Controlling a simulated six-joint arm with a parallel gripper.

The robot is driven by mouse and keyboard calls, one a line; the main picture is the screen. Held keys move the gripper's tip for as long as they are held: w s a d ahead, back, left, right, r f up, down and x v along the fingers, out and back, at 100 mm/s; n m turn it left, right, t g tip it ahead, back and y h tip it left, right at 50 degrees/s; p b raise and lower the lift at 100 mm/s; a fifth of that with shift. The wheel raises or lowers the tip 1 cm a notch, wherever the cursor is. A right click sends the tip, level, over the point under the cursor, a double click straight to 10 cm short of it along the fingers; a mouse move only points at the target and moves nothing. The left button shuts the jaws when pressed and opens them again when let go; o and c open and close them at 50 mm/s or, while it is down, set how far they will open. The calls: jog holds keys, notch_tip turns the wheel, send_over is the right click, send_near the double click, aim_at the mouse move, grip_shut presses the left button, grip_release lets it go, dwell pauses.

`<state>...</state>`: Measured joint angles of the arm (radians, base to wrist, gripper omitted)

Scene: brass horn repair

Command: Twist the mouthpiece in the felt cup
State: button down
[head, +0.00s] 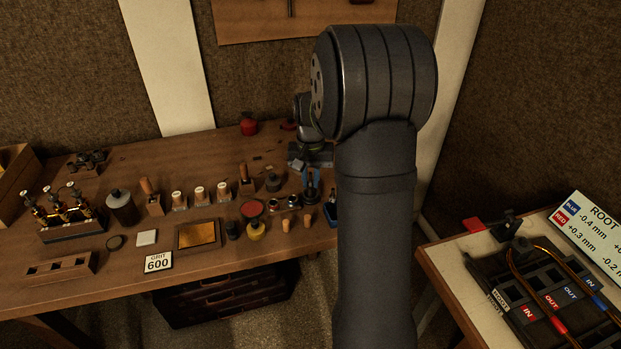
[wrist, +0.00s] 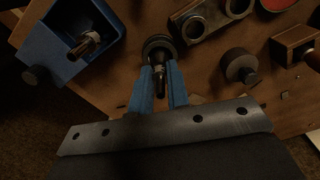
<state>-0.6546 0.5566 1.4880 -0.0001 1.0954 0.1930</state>
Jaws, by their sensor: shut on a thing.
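My gripper (wrist: 161,78) reaches down over the bench with two blue fingers, and shows small in the head view (head: 311,190). It is shut on the mouthpiece (wrist: 160,72), a slim metal piece between the fingertips. The mouthpiece's far end meets a dark round cup (wrist: 158,47), which looks like the felt cup. The view is dim, so how deep it sits in the cup is unclear. In the head view my arm and fingers hide most of this spot.
Left of the gripper is a blue box (wrist: 50,52) with a metal piece (wrist: 86,42) in it. A holder with rings (wrist: 193,25) and a dark cylinder (wrist: 239,66) stand to the right. The bench (head: 110,280) carries many small tools. A second table (head: 450,250) stands at right.

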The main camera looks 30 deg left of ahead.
jog(key=shift+n, duration=0.4)
jog(key=n, duration=0.3)
jog(key=shift+n, duration=0.4)
jog(key=n, duration=0.4)
dwell(0.4)
jog(key=m, duration=0.4)
